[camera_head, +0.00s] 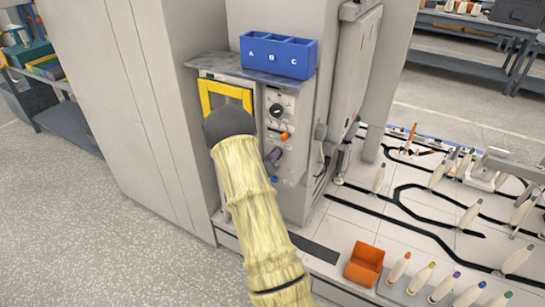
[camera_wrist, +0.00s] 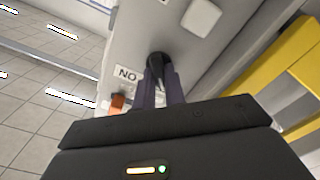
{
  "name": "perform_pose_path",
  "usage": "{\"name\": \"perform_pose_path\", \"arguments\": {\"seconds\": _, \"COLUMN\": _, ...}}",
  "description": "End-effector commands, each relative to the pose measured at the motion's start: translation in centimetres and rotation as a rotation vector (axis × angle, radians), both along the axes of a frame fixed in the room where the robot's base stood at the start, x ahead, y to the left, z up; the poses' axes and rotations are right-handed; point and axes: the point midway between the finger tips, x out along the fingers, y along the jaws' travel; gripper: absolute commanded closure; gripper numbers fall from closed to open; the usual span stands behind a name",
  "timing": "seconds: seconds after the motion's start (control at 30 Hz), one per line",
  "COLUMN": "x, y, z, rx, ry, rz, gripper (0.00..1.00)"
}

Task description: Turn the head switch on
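A black knob (camera_wrist: 158,60) on the light grey control panel (camera_head: 294,160) sits at the tips of my gripper (camera_wrist: 160,86) in the wrist view. The two grey-purple fingers stand close together, one on each side of the knob's lower part. I cannot tell whether they press on it. A white label (camera_wrist: 126,75) beside the knob reads "NO" in this view, which may be "ON" upside down.
A black dial (camera_head: 276,110) sits higher on the panel. A yellow frame (camera_head: 226,88) is left of it, partly behind my arm. A blue bin marked A, B, C (camera_head: 278,70) stands on the shelf above. An orange box (camera_head: 364,264) and several bobbins are at lower right.

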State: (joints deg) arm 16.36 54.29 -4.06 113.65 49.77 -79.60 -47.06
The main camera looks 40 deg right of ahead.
Motion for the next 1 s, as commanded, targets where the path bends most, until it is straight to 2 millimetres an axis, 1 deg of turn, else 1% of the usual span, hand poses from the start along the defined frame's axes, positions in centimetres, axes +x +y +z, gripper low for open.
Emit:
{"name": "perform_pose_path", "arguments": {"seconds": 0.27, "x": -0.01, "y": -0.02, "z": -0.07, "rx": 0.008, "ry": -0.020, "rz": 0.000, "gripper": 1.00}}
{"name": "perform_pose_path", "arguments": {"seconds": 0.47, "x": -0.02, "y": -0.01, "z": -0.15, "rx": 0.034, "ry": -0.085, "rz": 0.001, "gripper": 1.00}}
{"name": "perform_pose_path", "arguments": {"seconds": 0.67, "x": -0.08, "y": -0.01, "z": -0.26, "rx": 0.084, "ry": -0.205, "rz": 0.001, "gripper": 1.00}}
{"name": "perform_pose_path", "arguments": {"seconds": 1.0, "x": -0.22, "y": -0.06, "z": -0.39, "rx": 0.202, "ry": -0.489, "rz": 0.001, "gripper": 1.00}}
